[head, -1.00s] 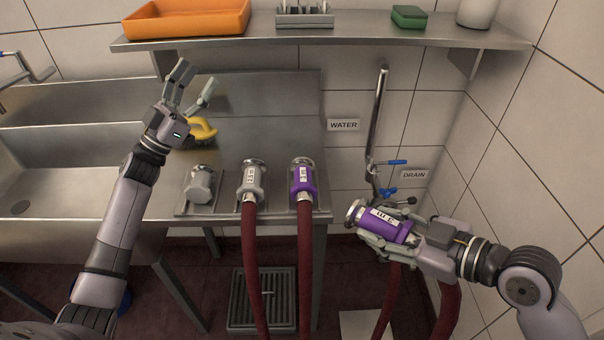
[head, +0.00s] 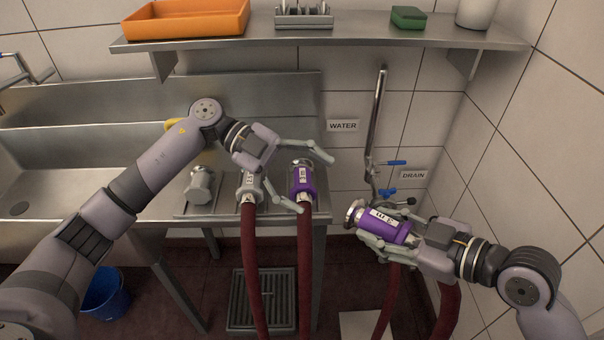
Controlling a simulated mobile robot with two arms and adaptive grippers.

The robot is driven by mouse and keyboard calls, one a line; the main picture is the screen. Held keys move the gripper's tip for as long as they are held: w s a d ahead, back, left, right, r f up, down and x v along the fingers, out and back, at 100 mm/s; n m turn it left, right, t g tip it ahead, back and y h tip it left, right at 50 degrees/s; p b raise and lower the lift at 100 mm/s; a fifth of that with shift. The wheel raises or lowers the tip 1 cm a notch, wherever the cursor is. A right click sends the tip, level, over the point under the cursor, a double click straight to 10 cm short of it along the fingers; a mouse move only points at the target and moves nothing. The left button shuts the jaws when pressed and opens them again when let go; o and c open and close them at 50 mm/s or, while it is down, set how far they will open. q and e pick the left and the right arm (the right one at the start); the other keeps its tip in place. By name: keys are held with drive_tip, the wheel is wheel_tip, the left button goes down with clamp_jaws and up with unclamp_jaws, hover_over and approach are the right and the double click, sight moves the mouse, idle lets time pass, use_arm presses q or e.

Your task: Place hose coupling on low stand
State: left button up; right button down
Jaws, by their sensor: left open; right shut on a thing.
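My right gripper (head: 368,233) is shut on a purple hose coupling (head: 390,226) with a silver end and a white label. It holds the coupling tilted, with the silver end to the left, and a dark red hose hangs below. Another purple coupling (head: 303,180) stands on the steel ledge with its own red hose. My open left gripper (head: 314,184) has its fingers spread above and below that coupling; contact cannot be told. A pale flat surface (head: 362,325) at the bottom edge may be the low stand; it is partly cut off.
A grey coupling (head: 248,188) with a hose and a silver fitting (head: 200,187) stand on the ledge. A pipe with a blue-handled valve (head: 392,162) is on the wall behind. A floor grate (head: 262,300) and blue bucket (head: 105,292) are below.

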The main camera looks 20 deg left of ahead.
sight(360, 207)
use_arm(q)
drive_tip(key=x, duration=1)
drive_tip(key=shift+d, duration=0.35)
use_arm(e)
drive_tip(key=shift+r, duration=0.1)
use_arm(q)
drive_tip(key=c, duration=0.5)
drive_tip(key=shift+w+r, duration=0.1)
drive_tip(key=shift+r, duration=0.05)
drive_tip(key=c, duration=1)
use_arm(e)
drive_tip(key=shift+s+a, duration=0.15)
drive_tip(key=shift+s, duration=0.05)
use_arm(q)
drive_tip(key=shift+r, duration=0.1)
drive_tip(key=shift+c, duration=0.5)
use_arm(e)
drive_tip(key=c, duration=1.4)
unclamp_jaws()
use_arm(q)
drive_tip(key=shift+c, duration=0.7)
use_arm(e)
drive_tip(key=shift+o, duration=0.6)
drive_tip(key=o, duration=0.5)
drive_tip(key=shift+w, duration=0.1)
drive_tip(key=shift+w, duration=0.1)
